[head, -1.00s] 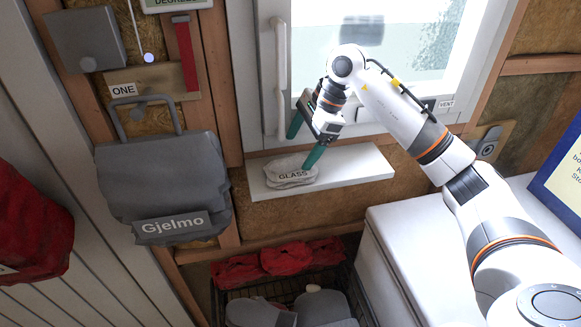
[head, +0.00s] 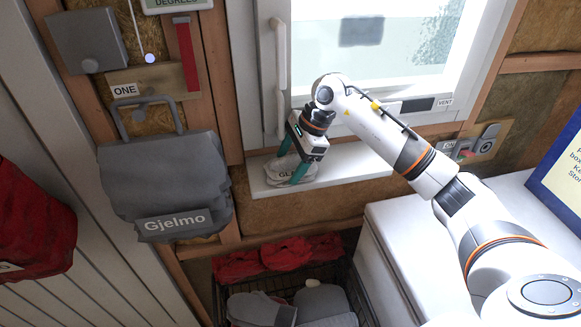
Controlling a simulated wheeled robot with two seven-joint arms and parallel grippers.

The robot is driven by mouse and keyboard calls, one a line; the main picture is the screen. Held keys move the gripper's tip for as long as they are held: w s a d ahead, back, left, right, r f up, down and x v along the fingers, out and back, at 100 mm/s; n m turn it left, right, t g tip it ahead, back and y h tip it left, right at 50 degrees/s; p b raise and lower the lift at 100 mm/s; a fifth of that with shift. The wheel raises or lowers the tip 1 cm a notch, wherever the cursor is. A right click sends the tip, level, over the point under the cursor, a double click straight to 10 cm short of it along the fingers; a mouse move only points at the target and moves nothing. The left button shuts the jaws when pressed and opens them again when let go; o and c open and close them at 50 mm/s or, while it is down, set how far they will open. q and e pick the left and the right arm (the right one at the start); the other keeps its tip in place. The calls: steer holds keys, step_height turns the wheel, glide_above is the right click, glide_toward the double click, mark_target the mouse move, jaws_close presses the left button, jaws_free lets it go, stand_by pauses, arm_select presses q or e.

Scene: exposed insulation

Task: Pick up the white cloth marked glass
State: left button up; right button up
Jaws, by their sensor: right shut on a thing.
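The white cloth (head: 280,174) marked glass lies bunched on the white window sill (head: 350,165), towards its left end. Part of its label is hidden behind a finger of my right gripper. My right gripper (head: 289,172) points down at the cloth with its green fingers around it, shut on it. The cloth still appears to rest on the sill. My left gripper is not in view.
The window handle (head: 279,80) stands just behind my right gripper. A grey bag (head: 165,180) marked Gjelmo hangs at left. A wire basket (head: 360,290) with red and grey items is below the sill. A white chest (head: 390,235) stands at right.

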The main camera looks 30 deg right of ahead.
steer(key=shift+r, duration=0.1)
steer(key=shift+r+b, duration=0.5)
steer(key=shift+b, duration=0.1)
steer(key=s+a+b, duration=0.2)
steer(key=s+b, duration=0.1)
steer(key=s, duration=0.5)
steer(key=s+a+b, duration=0.2)
steer(key=s+b, duration=0.1)
steer(key=s, duration=0.6)
steer(key=shift+s+a+r, duration=0.15)
steer(key=shift+s+a, duration=0.1)
